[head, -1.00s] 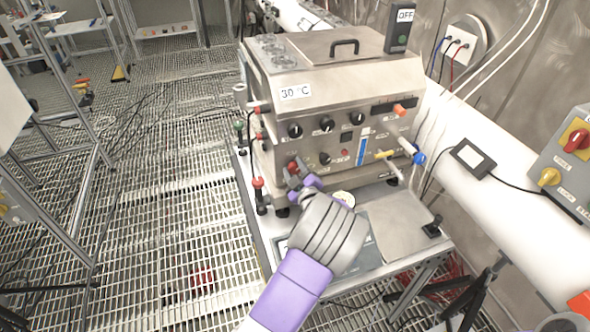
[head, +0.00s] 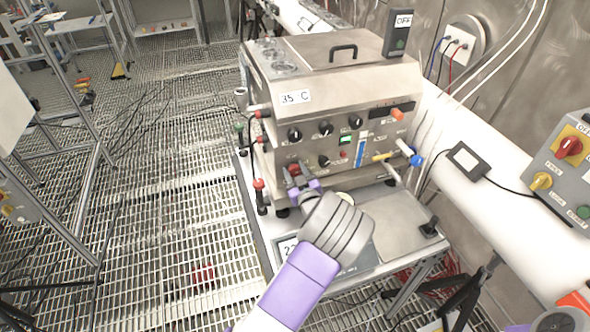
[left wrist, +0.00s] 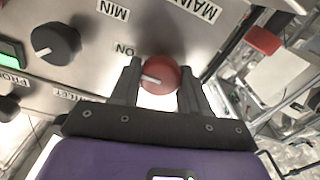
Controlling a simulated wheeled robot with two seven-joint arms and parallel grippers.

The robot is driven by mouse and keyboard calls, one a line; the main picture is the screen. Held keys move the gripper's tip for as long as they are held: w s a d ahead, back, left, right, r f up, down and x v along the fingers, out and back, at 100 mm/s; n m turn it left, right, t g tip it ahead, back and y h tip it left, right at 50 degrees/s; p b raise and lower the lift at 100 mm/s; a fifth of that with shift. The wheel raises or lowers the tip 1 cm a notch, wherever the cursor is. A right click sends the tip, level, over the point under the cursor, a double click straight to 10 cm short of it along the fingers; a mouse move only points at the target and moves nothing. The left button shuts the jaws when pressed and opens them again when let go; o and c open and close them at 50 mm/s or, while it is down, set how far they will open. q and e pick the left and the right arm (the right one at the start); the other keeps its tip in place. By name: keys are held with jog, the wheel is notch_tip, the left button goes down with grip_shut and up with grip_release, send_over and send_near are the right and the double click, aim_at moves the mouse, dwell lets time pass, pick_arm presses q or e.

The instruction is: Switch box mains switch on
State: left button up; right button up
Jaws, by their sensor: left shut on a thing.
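The steel switch box (head: 385,75) stands on a bench, with a red rotary mains switch (head: 294,168) low at the left of its front. My left gripper (head: 301,181) reaches the switch from below. In the left wrist view the red knob (left wrist: 153,84) sits between the two fingers, which are shut on it. Its white pointer line points left in that view, toward the side where the ON label (left wrist: 125,50) is. A small green window (head: 345,139) on the panel is lit. My right gripper is not in view.
Black knobs (head: 325,127) and plugged leads are close by on the front panel. A plate with a lit display (head: 287,247) lies below my left gripper. A grey control box with a red switch (head: 569,146) is at the right.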

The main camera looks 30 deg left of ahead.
aim_at(295, 167)
pick_arm(q)
jog(key=shift+m, duration=0.3)
jog(key=o, duration=1)
notch_tip(295, 167, up, 10)
jog(key=shift+p, duration=1.05)
